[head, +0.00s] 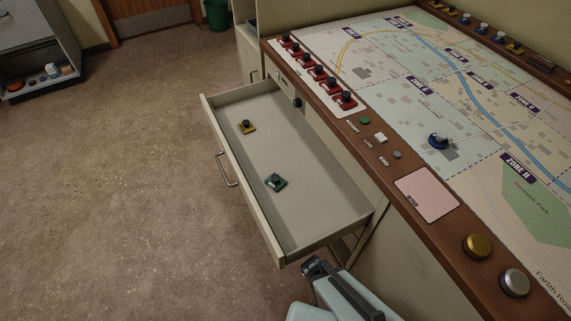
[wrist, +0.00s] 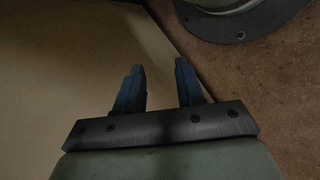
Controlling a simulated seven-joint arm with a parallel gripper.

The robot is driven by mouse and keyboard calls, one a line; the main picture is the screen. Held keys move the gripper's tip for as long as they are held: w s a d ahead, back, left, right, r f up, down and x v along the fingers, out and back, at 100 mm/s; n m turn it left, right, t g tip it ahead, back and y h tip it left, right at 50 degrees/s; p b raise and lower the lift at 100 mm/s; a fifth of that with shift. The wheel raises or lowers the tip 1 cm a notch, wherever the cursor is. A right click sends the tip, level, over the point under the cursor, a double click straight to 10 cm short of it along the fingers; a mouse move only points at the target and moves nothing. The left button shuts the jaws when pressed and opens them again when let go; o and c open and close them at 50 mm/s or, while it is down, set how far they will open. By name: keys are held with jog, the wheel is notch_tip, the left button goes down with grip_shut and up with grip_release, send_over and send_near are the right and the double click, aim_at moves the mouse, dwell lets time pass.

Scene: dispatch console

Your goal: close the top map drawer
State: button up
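The top map drawer (head: 315,185) is pulled well out from under the console in the head view. Its front carries a metal handle (head: 227,171) on the left side. Inside lie a yellow piece with a black knob (head: 247,126) and a green piece with a dark knob (head: 275,182). Part of my arm shows below the drawer's near corner; my fingertips are not clear there. In the wrist view my gripper (wrist: 160,67) is open, with two dark fingers apart and nothing between them. A plain beige surface lies left of and behind the fingers; the handle is not visible there.
The console's wooden edge (head: 410,188) runs along the drawer's right side, with red switches (head: 318,73) and a map (head: 480,110) on top. Carpet (head: 130,190) left of the drawer is clear. A shelf unit (head: 38,50) and green bin (head: 217,14) stand farther back.

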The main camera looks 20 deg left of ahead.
jog(key=a+r+n+t, duration=0.2)
jog(key=a+t, duration=0.6)
jog(key=a, duration=1)
jog(key=w+a+r+n+t, duration=0.1)
jog(key=w+a+n+t, duration=0.3)
jog(key=a, duration=0.5)
jog(key=w+a+n+t, duration=0.2)
jog(key=w+a, duration=0.3)
jog(key=a, duration=0.4)
jog(key=w+a+r+n+t, duration=0.35)
jog(key=a+r, duration=0.25)
jog(key=a, duration=0.6)
jog(key=w+a+r+n+t, duration=0.35)
jog(key=a+r+t, duration=0.2)
jog(key=a, duration=0.65)
jog(key=w+d+r, duration=0.1)
jog(key=w+d, duration=0.1)
jog(key=w, duration=0.4)
jog(key=w+d+r+m, duration=0.1)
jog(key=w+d, duration=0.2)
jog(key=w, duration=0.2)
jog(key=shift+w+r+g+y, duration=0.3)
jog(key=shift+w+r+g, duration=0.05)
jog(key=shift+g, duration=0.05)
grip_shut()
